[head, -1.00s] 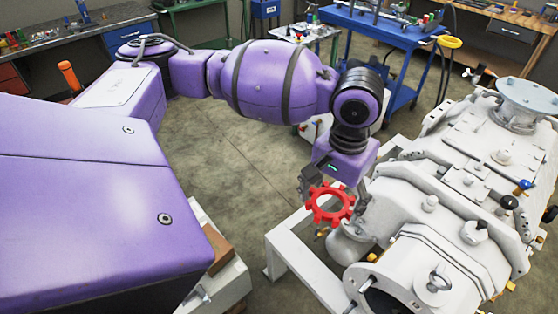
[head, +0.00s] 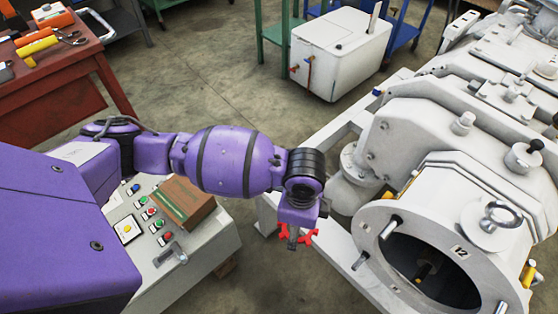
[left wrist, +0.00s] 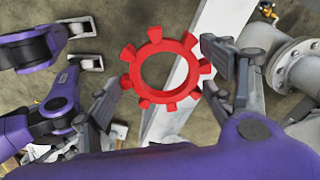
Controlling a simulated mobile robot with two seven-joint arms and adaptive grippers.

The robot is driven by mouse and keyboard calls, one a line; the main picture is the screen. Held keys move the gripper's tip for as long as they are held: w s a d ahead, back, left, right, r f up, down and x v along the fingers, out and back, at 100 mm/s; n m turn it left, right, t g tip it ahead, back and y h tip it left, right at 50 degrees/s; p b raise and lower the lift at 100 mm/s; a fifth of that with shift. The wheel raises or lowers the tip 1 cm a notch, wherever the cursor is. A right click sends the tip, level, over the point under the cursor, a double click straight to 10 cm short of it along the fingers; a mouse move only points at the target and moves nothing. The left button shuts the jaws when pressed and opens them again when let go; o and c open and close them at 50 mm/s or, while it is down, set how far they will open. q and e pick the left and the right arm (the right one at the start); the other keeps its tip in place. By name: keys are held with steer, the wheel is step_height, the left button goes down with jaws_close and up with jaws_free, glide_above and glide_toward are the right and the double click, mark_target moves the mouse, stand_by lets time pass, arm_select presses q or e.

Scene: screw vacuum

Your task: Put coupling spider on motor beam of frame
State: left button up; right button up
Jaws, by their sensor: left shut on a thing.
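The coupling spider is a red toothed ring (left wrist: 137,70), seen whole in the left wrist view. In the head view only parts of it (head: 309,238) show below my wrist. My left gripper (left wrist: 165,72) is shut on it, with fingers at its left and right sides. In the head view the left gripper (head: 297,240) hangs just left of the grey machine, above the frame's white beam (head: 342,272). A white beam also passes behind the ring in the left wrist view (left wrist: 212,38), apart from it. The right gripper is not in view.
The grey machine (head: 470,205) with its round open flange (head: 372,225) and protruding pins stands right of the gripper. A control box with buttons and a brown block (head: 175,203) stands at left. A white cabinet (head: 340,50) is behind. Open floor lies between.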

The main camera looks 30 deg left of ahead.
arm_select(q)
steer(key=shift+m, duration=0.9)
steer(key=w+a+f+b, duration=0.1)
steer(key=w+f, duration=0.2)
steer(key=w, duration=0.1)
steer(key=w+a+f+b, duration=0.1)
steer(key=w+a+f, duration=0.1)
steer(key=w+f, duration=0.1)
steer(key=w+a+f+b, duration=0.2)
steer(key=w+f, duration=0.2)
steer(key=w, duration=0.1)
steer(key=shift+w+a, duration=0.15)
steer(key=shift+w, duration=0.2)
steer(key=shift+w+a+f+b, duration=0.25)
steer(key=shift+w+f+b, duration=0.15)
steer(key=shift+w+f, duration=0.2)
step_height(320, 180, down, 3)
steer(key=shift+s+r+b, duration=0.15)
steer(key=shift+b, duration=0.2)
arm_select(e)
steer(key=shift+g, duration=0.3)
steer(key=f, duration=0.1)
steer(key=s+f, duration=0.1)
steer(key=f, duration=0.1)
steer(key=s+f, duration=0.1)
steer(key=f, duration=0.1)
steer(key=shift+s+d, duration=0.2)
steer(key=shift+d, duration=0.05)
